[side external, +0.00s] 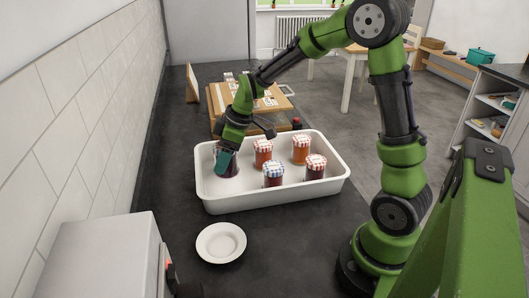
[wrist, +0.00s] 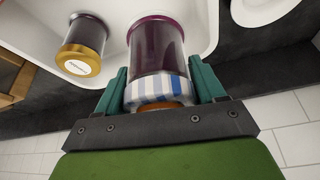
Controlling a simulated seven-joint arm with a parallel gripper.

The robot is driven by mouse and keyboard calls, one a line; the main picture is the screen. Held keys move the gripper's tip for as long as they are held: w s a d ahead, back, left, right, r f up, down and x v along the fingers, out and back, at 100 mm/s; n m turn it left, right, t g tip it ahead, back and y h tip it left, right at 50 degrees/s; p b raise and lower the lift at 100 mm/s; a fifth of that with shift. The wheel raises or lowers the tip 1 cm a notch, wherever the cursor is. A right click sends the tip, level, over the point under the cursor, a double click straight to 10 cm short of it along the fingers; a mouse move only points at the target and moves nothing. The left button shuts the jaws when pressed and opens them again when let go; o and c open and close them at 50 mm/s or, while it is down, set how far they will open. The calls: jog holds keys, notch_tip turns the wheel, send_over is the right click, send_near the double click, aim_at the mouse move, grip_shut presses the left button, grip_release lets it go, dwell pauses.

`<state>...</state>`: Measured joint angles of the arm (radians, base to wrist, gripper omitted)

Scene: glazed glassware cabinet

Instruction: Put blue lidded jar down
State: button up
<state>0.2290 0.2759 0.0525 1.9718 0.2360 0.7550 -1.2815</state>
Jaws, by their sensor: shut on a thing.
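My gripper (side external: 226,160) is at the left end of the white tray (side external: 270,198), pointing down. It is shut on the blue lidded jar, which has a blue-and-white striped lid and dark purple contents (wrist: 157,48). In the wrist view the green fingers (wrist: 158,90) sit on both sides of its lid. In the side view the held jar (side external: 232,170) is partly hidden by the fingers. It is within the tray's walls; I cannot tell whether its base touches the tray floor. Another jar with a blue-checked lid (side external: 273,174) stands in the tray to the right.
Red-checked jars stand in the tray: two orange (side external: 263,152) (side external: 301,149) and one dark (side external: 315,167). The wrist view shows a gold-lidded jar (wrist: 82,42) near the held one. A white dish (side external: 221,243) lies in front. A wooden board (side external: 250,103) is behind; a tiled wall (side external: 85,130) is left.

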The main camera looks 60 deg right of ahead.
jog(key=a+r, duration=0.2)
jog(key=a, duration=0.2)
jog(key=n+g+y, duration=0.1)
jog(key=n, duration=0.3)
send_over(219, 247)
jog(key=shift+f, duration=4.85)
jog(key=shift+f, duration=0.1)
jog(key=shift+f, duration=0.1)
jog(key=o, duration=1.3)
